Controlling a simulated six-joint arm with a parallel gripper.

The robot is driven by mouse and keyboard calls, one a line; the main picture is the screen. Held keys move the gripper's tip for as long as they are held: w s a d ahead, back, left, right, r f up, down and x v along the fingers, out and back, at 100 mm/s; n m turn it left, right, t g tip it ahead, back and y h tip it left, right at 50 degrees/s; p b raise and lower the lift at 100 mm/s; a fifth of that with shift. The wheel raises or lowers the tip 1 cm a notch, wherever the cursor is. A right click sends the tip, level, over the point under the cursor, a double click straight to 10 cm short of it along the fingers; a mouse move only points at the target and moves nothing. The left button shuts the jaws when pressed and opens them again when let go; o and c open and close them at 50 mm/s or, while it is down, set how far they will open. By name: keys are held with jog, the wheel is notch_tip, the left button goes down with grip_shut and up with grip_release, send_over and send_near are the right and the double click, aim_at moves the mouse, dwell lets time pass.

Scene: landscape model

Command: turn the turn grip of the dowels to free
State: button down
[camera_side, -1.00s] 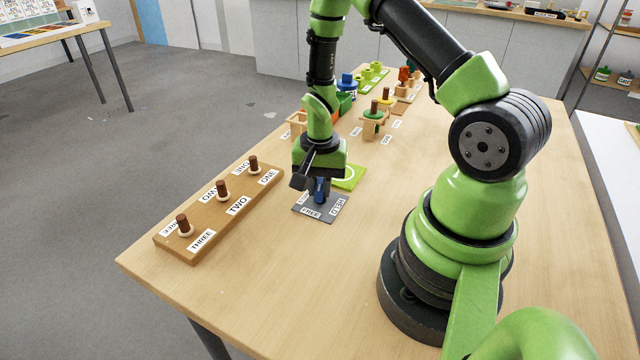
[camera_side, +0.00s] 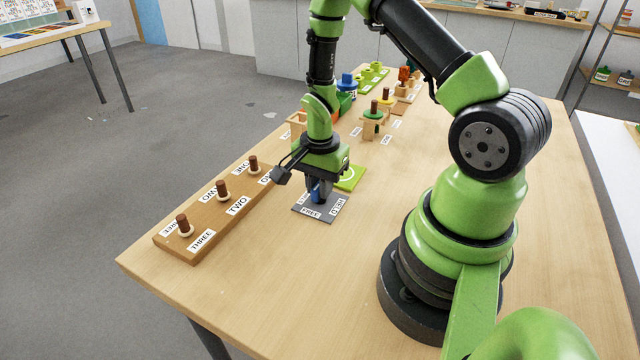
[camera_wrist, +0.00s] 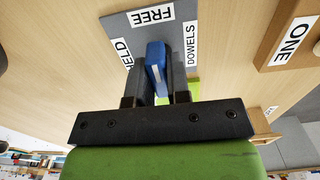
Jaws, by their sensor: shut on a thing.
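The turn grip (camera_wrist: 155,58) is a blue block with a pale line on it. It stands on a grey plate (camera_side: 327,215) labelled FREE, HELD and DOWELS. In the wrist view FREE (camera_wrist: 152,15) is at the top, HELD (camera_wrist: 122,52) at the left and DOWELS (camera_wrist: 191,43) at the right. The grip's long side runs roughly toward FREE; its exact pointing end is hard to tell. My gripper (camera_side: 317,196) points down, its fingers shut on the grip from both sides. The fingers partly hide the grip in the side view.
A wooden board (camera_side: 215,215) with dowels labelled ONE, TWO and THREE lies to the left of the plate. A lime-green plate (camera_side: 351,178) lies just behind it. Wooden stands (camera_side: 374,123) and coloured pieces are farther back. The table in front of the plate is clear.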

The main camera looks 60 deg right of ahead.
jog(key=c, duration=1.1)
grip_release()
jog(key=shift+r, duration=0.15)
notch_tip(320, 180, up, 10)
jog(key=shift+f, duration=0.15)
jog(key=s+a+r+n+t, duration=0.1)
jog(key=a+r+n+t, duration=0.1)
jog(key=a+r+n, duration=0.35)
jog(key=s+a+r+n+t, duration=0.2)
jog(key=r, duration=0.6)
jog(key=s+a+r+n+t, duration=0.1)
jog(key=s+r+n, duration=0.1)
jog(key=s+a+r+n+t+y, duration=0.1)
jog(key=s+a+n, duration=0.1)
jog(key=s, duration=0.1)
jog(key=s+a+r+n+t+y, duration=0.1)
jog(key=s+a+r+n, duration=0.1)
jog(key=shift+s+a+r+n, duration=0.15)
jog(key=shift+s+r+n, duration=0.2)
